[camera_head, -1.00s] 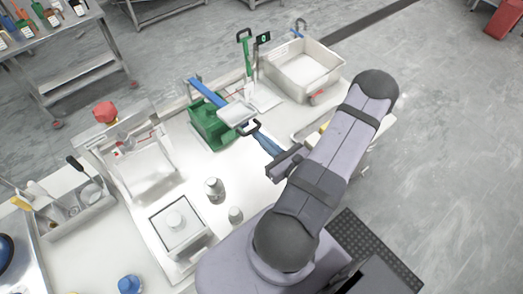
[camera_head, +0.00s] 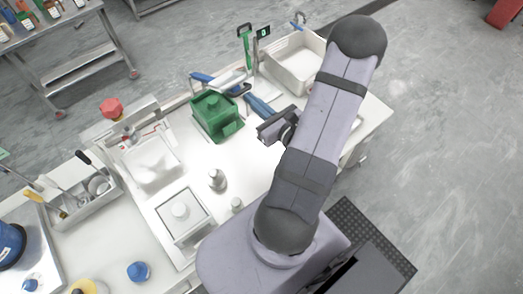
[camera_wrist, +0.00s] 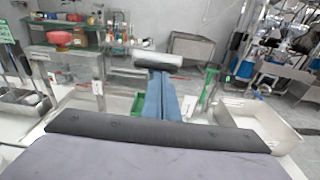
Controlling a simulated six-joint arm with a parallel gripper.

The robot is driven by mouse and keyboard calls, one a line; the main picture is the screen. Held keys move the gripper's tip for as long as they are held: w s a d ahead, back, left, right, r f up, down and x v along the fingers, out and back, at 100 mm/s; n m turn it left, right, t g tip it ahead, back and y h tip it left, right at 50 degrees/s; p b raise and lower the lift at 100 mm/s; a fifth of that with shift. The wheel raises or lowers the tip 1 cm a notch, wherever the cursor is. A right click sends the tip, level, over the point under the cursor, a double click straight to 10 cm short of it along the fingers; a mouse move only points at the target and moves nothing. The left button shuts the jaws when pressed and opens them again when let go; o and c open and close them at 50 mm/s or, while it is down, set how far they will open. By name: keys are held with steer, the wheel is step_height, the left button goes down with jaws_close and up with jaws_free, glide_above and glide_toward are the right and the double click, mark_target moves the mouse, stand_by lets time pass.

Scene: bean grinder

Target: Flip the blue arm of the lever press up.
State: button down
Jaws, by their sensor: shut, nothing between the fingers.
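The lever press has a green base (camera_head: 215,117) on the white table, left of my gripper in the head view. The green base (camera_wrist: 137,104) shows partly behind the fingers.
A white bin (camera_head: 296,65) and a green stand (camera_head: 250,50) are behind the press. Bare table lies before the press.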

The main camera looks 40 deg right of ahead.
stand_by(0.4)
